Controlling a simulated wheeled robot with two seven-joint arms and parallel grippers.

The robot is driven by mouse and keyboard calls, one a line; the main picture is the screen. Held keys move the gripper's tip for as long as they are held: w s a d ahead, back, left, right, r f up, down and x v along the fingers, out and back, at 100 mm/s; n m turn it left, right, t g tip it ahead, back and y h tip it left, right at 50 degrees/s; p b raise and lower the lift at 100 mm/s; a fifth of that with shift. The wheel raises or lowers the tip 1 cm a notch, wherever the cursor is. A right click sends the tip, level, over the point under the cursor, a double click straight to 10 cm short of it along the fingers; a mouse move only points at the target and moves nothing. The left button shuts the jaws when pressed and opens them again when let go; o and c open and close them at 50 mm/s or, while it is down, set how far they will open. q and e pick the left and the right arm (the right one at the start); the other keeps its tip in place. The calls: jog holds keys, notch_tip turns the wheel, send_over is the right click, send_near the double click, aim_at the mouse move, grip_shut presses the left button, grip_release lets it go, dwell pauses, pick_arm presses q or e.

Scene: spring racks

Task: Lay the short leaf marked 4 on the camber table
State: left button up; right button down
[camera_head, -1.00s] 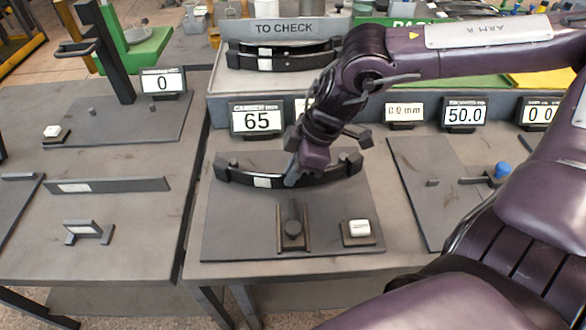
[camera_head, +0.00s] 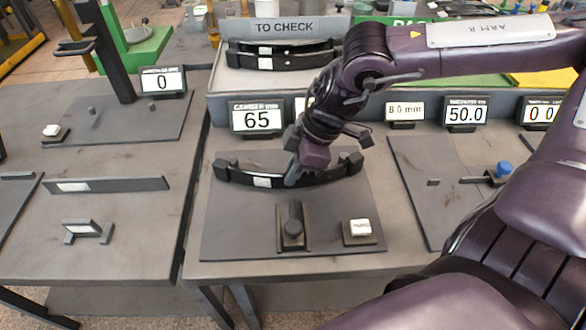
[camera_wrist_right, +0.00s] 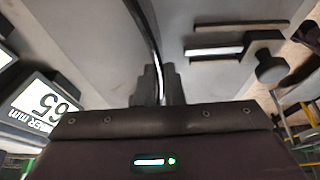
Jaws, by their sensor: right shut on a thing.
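A dark, curved leaf (camera_head: 325,178) with a pale label lies along the far part of the grey camber table (camera_head: 235,225), close to two end blocks. I cannot read its mark, nor tell whether it rests on the plate or is held just above it. My right gripper (camera_head: 293,177) is over the leaf's middle, shut on it. In the right wrist view the leaf (camera_wrist_right: 150,35) runs edge-on between the fingers (camera_wrist_right: 159,88). The fingers hide part of the leaf in the head view. My left gripper is not in view.
A plunger in a guide (camera_head: 292,232) and a white button (camera_head: 360,228) are at the table's front. A camber display (camera_head: 257,118) reads 65. More curved leaves (camera_head: 285,58) sit in the TO CHECK rack behind. A straight bar (camera_head: 110,185) lies on the left bench.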

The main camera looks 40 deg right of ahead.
jog(key=shift+w+r, duration=0.1)
dwell(0.5)
jog(key=shift+w+d, duration=0.3)
jog(key=shift+w, duration=0.15)
dwell(0.5)
jog(key=shift+b, duration=0.35)
jog(key=c, duration=1)
grip_release()
jog(key=shift+s+f, duration=0.1)
jog(key=shift+f, duration=0.1)
jog(key=shift+o, duration=0.2)
